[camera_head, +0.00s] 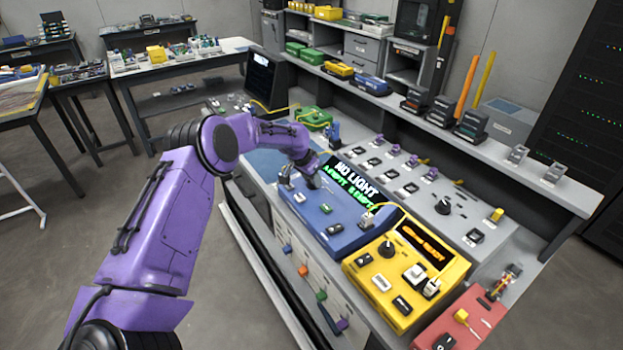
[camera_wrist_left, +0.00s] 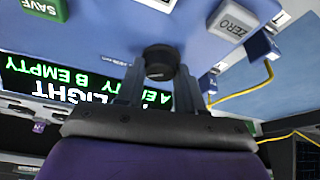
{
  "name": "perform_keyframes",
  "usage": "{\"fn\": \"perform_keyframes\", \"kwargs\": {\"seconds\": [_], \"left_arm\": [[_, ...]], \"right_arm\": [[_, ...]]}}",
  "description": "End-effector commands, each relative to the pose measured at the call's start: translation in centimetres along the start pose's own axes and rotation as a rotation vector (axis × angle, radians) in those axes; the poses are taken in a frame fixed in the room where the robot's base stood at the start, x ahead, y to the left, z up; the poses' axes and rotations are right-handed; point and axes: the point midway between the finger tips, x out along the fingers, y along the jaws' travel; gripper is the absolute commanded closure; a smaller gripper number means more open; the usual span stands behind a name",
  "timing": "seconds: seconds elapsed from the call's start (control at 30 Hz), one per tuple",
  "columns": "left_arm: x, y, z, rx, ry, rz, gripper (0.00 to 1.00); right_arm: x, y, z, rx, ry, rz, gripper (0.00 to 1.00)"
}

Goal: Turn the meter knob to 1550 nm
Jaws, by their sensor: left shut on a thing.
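The blue meter (camera_head: 335,232) stands on the bench, its dark screen (camera_head: 350,185) showing "NO LIGHT" and "EMPTY" text. In the left wrist view the meter's blue face (camera_wrist_left: 105,35) is seen upside down. The black meter knob (camera_wrist_left: 160,62) sits between my left fingers there. My left gripper (camera_head: 312,180) reaches down to the meter's far left part, and its fingers (camera_wrist_left: 158,85) are shut on the knob. In the head view the arm and gripper hide the knob. The knob's pointer and scale marks cannot be read. My right gripper is not in view.
On the meter are a green SAVE key (camera_wrist_left: 45,8) and a grey ZERO key (camera_wrist_left: 233,20). A yellow box (camera_head: 408,275) with its own knob stands to the right, a red box (camera_head: 470,322) beyond. A yellow cable (camera_wrist_left: 245,92) runs close beside the gripper.

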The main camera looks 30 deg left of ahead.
Motion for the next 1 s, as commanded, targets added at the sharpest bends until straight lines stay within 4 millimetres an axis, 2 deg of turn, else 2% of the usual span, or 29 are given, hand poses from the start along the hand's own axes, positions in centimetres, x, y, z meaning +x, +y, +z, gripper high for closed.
{"fn": "perform_keyframes", "kwargs": {"seconds": [0.17, 0.2, 0.27, 0.53, 0.63, 1.0], "left_arm": [[0.1, 0.1, 0.1, 0.002, -0.002, 0.0, 0.93], [0.1, 0.1, 0.1, 0.002, -0.002, 0.0, 0.56], [0.1, 0.0, 0.1, 0.002, -0.002, 0.0, 0.37], [0.0, 0.0, 0.0, 0.0, -0.001, 0.0, 0.37], [-0.8, 0.0, -0.1, 0.001, 0.002, -0.001, 0.37], [-8.6, 0.0, 0.0, 0.0, 0.003, 0.0, 0.37]], "right_arm": [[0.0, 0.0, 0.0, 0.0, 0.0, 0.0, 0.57], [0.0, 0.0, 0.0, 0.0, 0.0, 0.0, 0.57], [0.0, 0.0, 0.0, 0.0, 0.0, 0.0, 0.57], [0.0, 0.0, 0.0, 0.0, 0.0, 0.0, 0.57], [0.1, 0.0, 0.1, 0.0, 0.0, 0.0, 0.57], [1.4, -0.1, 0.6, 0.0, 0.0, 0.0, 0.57]]}}
